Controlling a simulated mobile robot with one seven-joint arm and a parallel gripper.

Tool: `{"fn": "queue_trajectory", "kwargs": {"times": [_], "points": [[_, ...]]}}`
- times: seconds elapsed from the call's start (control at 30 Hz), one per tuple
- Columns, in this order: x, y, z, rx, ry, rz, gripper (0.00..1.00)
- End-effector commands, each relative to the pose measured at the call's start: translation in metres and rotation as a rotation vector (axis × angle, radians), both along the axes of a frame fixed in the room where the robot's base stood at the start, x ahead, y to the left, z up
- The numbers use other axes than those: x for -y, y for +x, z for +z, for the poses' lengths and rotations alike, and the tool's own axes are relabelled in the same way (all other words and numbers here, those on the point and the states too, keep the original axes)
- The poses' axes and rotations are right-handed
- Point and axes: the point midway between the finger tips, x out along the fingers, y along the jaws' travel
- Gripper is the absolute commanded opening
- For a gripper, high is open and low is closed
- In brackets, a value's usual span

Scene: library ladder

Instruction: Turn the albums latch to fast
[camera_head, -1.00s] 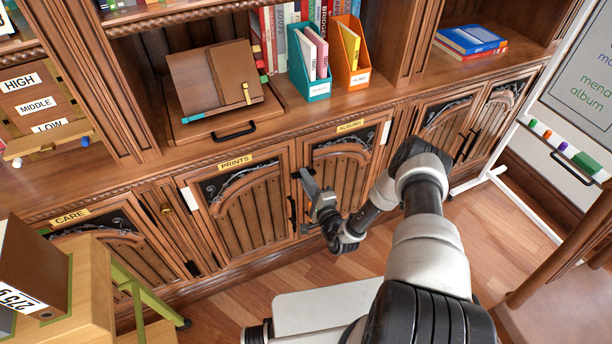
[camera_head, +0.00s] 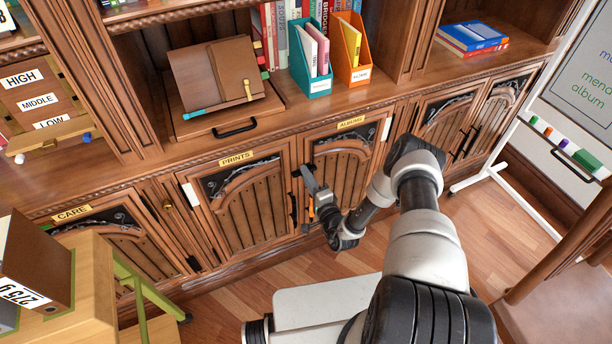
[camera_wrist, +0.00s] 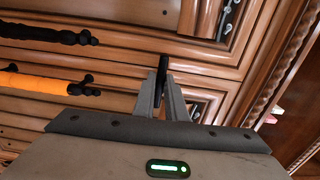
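The albums door (camera_head: 343,170) is the arched wooden cabinet door under the yellow "ALBUMS" label (camera_head: 351,122). My gripper (camera_head: 305,172) is at this door's left edge, beside the prints door. In the wrist view, my gripper's two grey fingers (camera_wrist: 163,88) stand close together on both sides of a slim dark bar, seemingly the albums latch (camera_wrist: 164,64). The fingers appear shut on it. My gripper hides most of the latch in the head view, so I cannot read its setting. An orange handle (camera_head: 311,211) shows just below my gripper, and also in the wrist view (camera_wrist: 36,84).
The prints door (camera_head: 245,205) is left of the albums door, with a black handle (camera_head: 293,212). Above, the ledge holds a teal file box (camera_head: 320,85) and an orange one (camera_head: 361,75). A wooden stand (camera_head: 95,285) is at lower left, a whiteboard (camera_head: 585,90) at right.

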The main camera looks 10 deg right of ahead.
Motion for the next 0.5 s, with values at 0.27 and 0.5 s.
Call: {"fn": "queue_trajectory", "kwargs": {"times": [0.27, 0.5], "points": [[0.0006, 0.0002, 0.0, 0.0, 0.0, 0.0, 0.29], [0.0025, -0.0083, -0.0002, -0.003, 0.001, 0.001, 0.29]]}}
